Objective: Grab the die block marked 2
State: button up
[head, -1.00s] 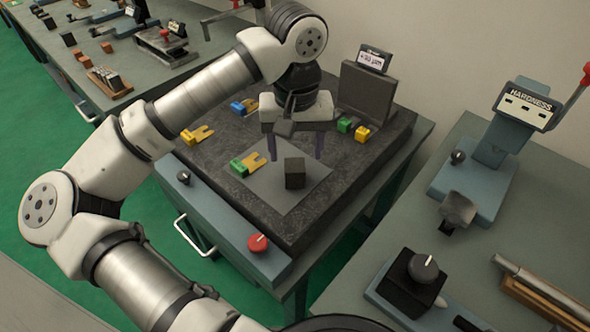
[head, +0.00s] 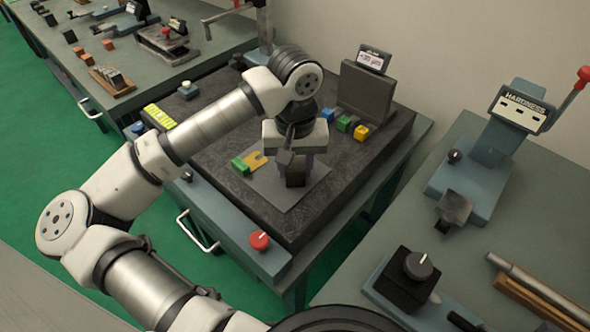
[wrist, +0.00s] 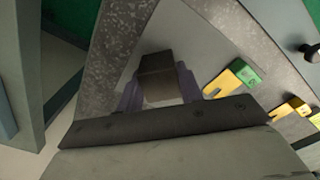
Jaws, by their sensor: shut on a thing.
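A dark block (head: 295,177) stands on the grey mat (head: 272,196) on the dark stone plate. My gripper (head: 294,166) is lowered over it with its fingers on either side. In the wrist view the block (wrist: 161,78) sits between the two purple fingers (wrist: 158,92), and my gripper is shut on it. No marking is readable on the block's visible faces, so I cannot tell its number. The block appears to be at mat level.
A green-and-yellow forked piece (head: 249,162) lies just left of the gripper. Small coloured blocks (head: 343,124) stand near an upright grey plate (head: 364,92) with a small display. A red knob (head: 259,240) is on the front ledge.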

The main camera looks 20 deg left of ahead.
grip_shut()
jog(key=shift+r, duration=0.1)
